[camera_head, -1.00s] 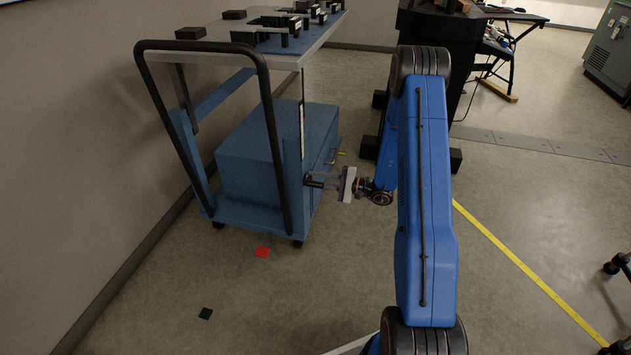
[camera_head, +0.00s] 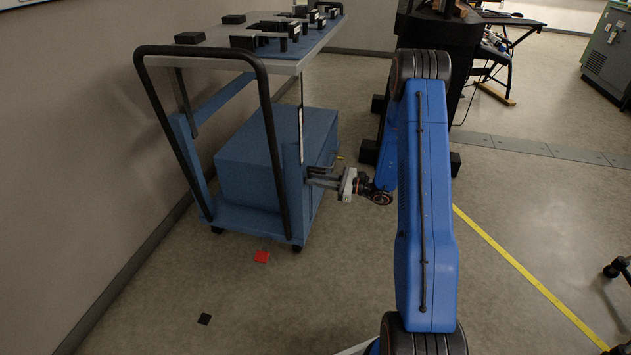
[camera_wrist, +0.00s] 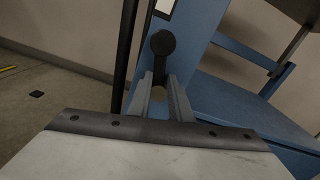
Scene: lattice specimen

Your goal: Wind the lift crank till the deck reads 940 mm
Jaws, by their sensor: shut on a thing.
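The blue lift cart (camera_head: 262,165) stands against the left wall with its grey deck (camera_head: 215,60) raised. A pale strip (camera_head: 301,120) runs up its near right post, too small to read. The crank is on that post's right side. My gripper (camera_head: 322,178) reaches it from the right. In the wrist view the dark round crank hub (camera_wrist: 163,43) is straight ahead, with a dark arm down towards my gripper (camera_wrist: 160,98). The two fingers are shut on the crank handle, which is mostly hidden between them.
Black blocks (camera_head: 190,38) and dark fixtures stand on the deck. The cart's black push handle (camera_head: 270,140) rises close to the crank. A red square (camera_head: 262,257) and a black square (camera_head: 204,319) lie on the floor. A black machine (camera_head: 430,30) stands behind my arm.

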